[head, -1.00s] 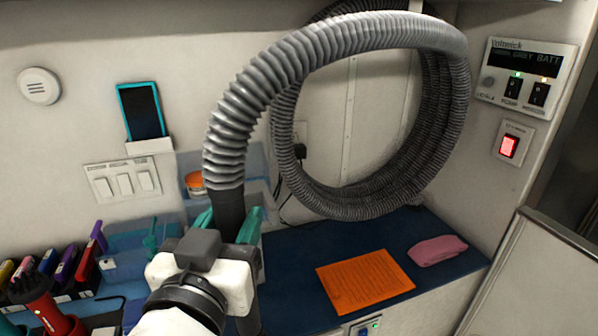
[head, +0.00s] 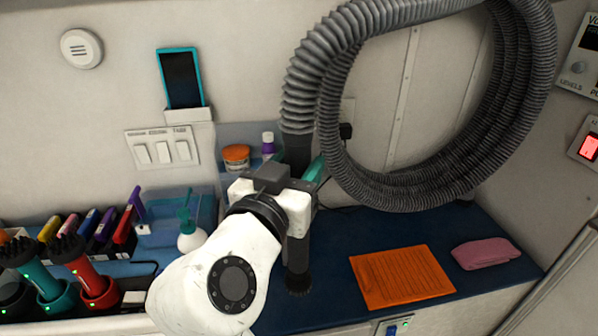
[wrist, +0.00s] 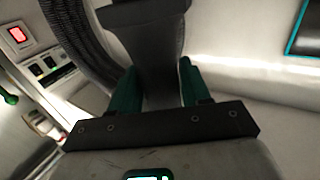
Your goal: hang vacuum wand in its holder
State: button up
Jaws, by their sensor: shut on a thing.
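The vacuum wand is a dark straight tube (head: 298,248) on the end of a grey ribbed hose (head: 300,92). It hangs roughly upright, with a dark brush-like end at the bottom, low over the blue counter. I cannot tell whether that end touches the counter. My gripper (head: 303,172), with teal fingers, is shut on the wand just below the hose. In the wrist view the dark wand (wrist: 158,60) sits between the teal fingers. My white wrist hides part of the wand's middle. I cannot make out a holder for the wand in either view.
The hose loops in front of the back wall at right. An orange sheet (head: 400,277) and a pink cloth (head: 487,253) lie on the blue counter (head: 335,232). A clear wall bin with an orange-lidded jar (head: 236,157) is behind my gripper.

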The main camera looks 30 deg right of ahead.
jog(key=shift+w+d+f, duration=0.1)
jog(key=shift+w+d, duration=0.05)
jog(key=shift+w, duration=0.3)
jog(key=shift+w+d+f, duration=0.1)
jog(key=shift+w+d, duration=0.05)
jog(key=shift+w, duration=0.3)
jog(key=w+d+b, duration=0.2)
jog(key=w, duration=0.4)
jog(key=shift+w, duration=0.2)
jog(key=shift+r, duration=0.1)
jog(key=shift+f+b, duration=0.65)
jog(key=shift+b, duration=0.45)
dwell(0.5)
jog(key=o, duration=1.2)
jog(key=shift+o, duration=0.5)
jog(key=shift+f, duration=0.1)
jog(key=o, duration=0.4)
